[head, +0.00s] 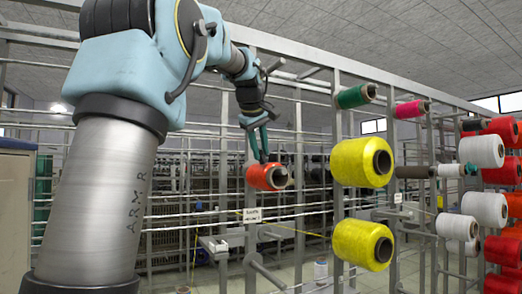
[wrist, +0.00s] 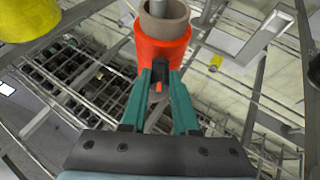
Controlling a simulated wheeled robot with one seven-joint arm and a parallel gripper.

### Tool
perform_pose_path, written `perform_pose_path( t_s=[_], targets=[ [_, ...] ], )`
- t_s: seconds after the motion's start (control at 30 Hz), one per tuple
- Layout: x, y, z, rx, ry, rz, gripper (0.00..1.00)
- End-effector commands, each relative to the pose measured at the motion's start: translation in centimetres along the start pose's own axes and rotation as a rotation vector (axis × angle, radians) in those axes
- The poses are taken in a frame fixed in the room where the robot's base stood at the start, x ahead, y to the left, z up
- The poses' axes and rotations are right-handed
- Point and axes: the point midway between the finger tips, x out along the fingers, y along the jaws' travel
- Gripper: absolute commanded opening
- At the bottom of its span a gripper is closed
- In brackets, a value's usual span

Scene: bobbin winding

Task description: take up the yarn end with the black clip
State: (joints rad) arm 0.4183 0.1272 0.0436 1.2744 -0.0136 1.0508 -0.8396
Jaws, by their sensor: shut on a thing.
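An orange-red bobbin (head: 262,176) sits on a peg of the grey rack in the head view. In the wrist view the bobbin (wrist: 163,47) is straight ahead, with its brown core tube (wrist: 163,20) at the top. My gripper (wrist: 160,78) has teal fingers closed on a small black clip (wrist: 156,96) right by the bobbin's near side. A small red bit shows at the clip between the fingers. In the head view my gripper (head: 262,150) reaches down to the bobbin. The yarn end itself is too small to tell.
Two yellow bobbins (head: 361,162) hang on the rack to the right. A green spool (head: 355,96) and a pink spool (head: 411,109) are above. White and red bobbins crowd the far right. Rack posts (head: 298,170) and rails surround the bobbin.

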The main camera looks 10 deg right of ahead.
Motion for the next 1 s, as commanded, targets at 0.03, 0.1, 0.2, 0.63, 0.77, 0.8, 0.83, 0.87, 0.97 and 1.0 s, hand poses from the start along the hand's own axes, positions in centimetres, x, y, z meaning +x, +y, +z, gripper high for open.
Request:
perform_pose_path(
  t_s=[0.03,0.1,0.2,0.63,0.77,0.8,0.83,0.87,0.97,1.0],
  targets=[
    [-0.5,0.1,-0.3,-0.001,0.001,0.000,0.00],
    [-1.0,0.1,-0.6,-0.001,0.001,0.001,0.00],
    [-1.6,0.1,-0.9,-0.002,0.001,0.001,0.00],
    [-4.1,0.1,-2.3,-0.002,0.001,0.000,0.00],
    [-4.7,0.1,-2.6,-0.001,0.001,0.000,0.00],
    [-4.8,0.1,-2.6,-0.001,0.001,0.000,0.00],
    [-4.8,0.0,-2.6,0.000,0.001,0.000,0.00],
    [-4.8,0.0,-2.6,0.000,0.000,0.000,0.00],
    [-4.8,0.0,-2.6,0.000,0.000,0.000,0.00],
    [-4.8,0.0,-2.6,0.000,0.000,0.000,0.00]
  ],
)
